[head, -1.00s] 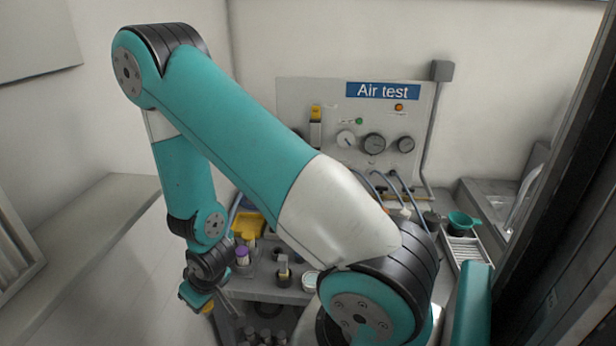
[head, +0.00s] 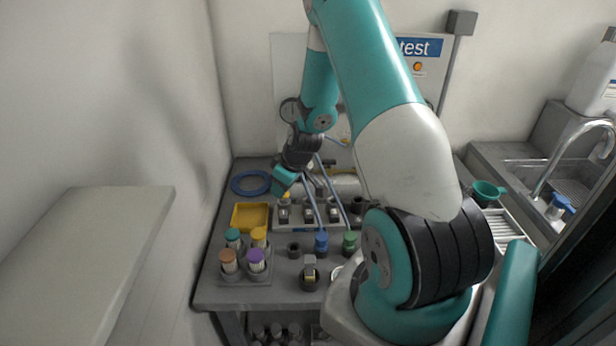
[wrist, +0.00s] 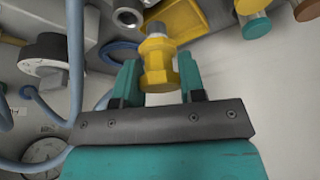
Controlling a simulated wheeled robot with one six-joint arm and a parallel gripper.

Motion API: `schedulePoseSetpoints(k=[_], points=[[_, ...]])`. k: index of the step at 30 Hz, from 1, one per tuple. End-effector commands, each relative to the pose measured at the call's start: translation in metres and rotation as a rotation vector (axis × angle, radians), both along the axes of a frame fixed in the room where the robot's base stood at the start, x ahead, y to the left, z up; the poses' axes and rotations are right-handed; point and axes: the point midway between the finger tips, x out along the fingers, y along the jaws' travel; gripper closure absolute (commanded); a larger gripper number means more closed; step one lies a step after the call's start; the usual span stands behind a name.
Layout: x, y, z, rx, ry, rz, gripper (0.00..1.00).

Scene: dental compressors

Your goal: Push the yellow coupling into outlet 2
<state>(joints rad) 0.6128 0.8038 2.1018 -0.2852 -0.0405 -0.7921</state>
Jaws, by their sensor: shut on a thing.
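The yellow coupling (wrist: 158,62) is clamped between the two teal fingers of my gripper (wrist: 158,80) in the wrist view. A metal end shows just beyond it; I cannot tell whether this belongs to the coupling or to an outlet. In the head view my gripper (head: 284,184) is over the left end of the grey outlet block (head: 292,227), with a little of the yellow coupling (head: 286,196) showing below it. Several metal outlets stand in a row on the block. Outlet numbers cannot be read, so I cannot tell which is outlet 2.
A yellow tray (head: 250,217) and a rack of coloured-cap pieces (head: 244,275) lie left of the block. A blue coupling (head: 321,243) and a green coupling (head: 349,243) with blue hoses stand in front. A blue coil (head: 251,183) lies behind. The sink is at right.

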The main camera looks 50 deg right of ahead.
Motion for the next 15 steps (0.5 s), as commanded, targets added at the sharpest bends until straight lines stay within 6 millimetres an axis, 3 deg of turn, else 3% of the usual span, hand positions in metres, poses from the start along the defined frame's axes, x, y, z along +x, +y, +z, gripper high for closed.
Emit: schedulePoseSetpoints(k=[1, 6, 9, 15], points=[[-0.003, -0.026, 0.0, -0.004, -0.006, 0.02, 0.87], [-0.015, -0.073, 0.011, -0.003, -0.002, 0.114, 0.87], [-0.019, -0.082, 0.014, -0.001, 0.001, 0.142, 0.87], [-0.02, -0.083, 0.007, 0.001, 0.002, 0.151, 0.87]])
